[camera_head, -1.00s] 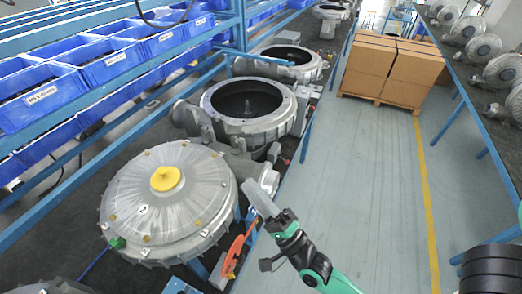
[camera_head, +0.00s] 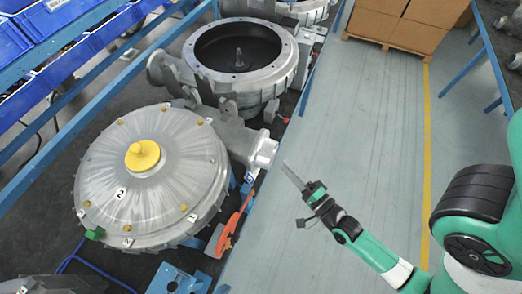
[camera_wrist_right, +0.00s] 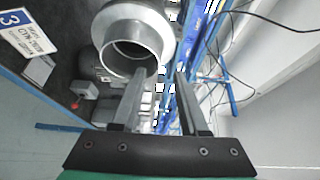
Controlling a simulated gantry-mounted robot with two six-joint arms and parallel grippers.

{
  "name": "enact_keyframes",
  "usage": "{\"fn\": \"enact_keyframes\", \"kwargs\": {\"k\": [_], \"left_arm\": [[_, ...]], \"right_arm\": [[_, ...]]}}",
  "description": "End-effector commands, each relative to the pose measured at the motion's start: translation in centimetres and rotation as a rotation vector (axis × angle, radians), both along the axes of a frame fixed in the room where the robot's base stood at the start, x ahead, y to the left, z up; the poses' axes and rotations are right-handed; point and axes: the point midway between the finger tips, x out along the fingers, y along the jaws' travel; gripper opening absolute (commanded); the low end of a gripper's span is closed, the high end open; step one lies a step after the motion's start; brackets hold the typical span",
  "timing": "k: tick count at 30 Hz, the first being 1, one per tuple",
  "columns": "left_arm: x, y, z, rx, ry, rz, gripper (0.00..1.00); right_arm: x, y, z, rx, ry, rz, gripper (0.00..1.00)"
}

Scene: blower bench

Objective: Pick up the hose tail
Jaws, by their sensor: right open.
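A silver round outlet pipe (camera_head: 264,152) sticks out of the right side of the near blower (camera_head: 155,195). In the right wrist view its open end (camera_wrist_right: 132,45) faces me, with a wide ring around it. I cannot tell whether this pipe is the hose tail; no separate hose tail is clear. My left gripper is out of view.
An orange part (camera_head: 232,222) stands by the bench edge below the pipe. A small numbered sign (camera_wrist_right: 28,35) is at the wrist view's upper left. An open blower housing (camera_head: 240,55) lies behind. Cardboard boxes (camera_head: 405,22) stand at the back. The aisle floor (camera_head: 345,125) is clear.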

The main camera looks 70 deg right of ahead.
Motion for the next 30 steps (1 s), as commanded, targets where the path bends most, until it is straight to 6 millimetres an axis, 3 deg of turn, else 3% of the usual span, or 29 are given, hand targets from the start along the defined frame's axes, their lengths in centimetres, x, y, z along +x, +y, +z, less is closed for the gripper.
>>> {"fn": "enact_keyframes", "kwargs": {"k": [3,11,19,28,30], "left_arm": [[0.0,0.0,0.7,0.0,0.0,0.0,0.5],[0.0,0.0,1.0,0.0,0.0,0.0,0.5],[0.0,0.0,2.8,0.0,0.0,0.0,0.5],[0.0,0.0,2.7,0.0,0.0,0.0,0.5],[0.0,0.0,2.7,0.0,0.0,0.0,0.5]], "right_arm": [[2.1,-1.1,0.3,-0.001,-0.002,0.0,0.43],[3.3,-1.6,0.1,0.0,0.0,0.001,0.43],[7.2,-3.3,0.0,-0.001,-0.002,0.0,0.43],[7.8,-3.7,-0.3,0.0,0.001,-0.001,0.43],[7.8,-3.7,-0.3,0.0,0.001,-0.001,0.31]]}}
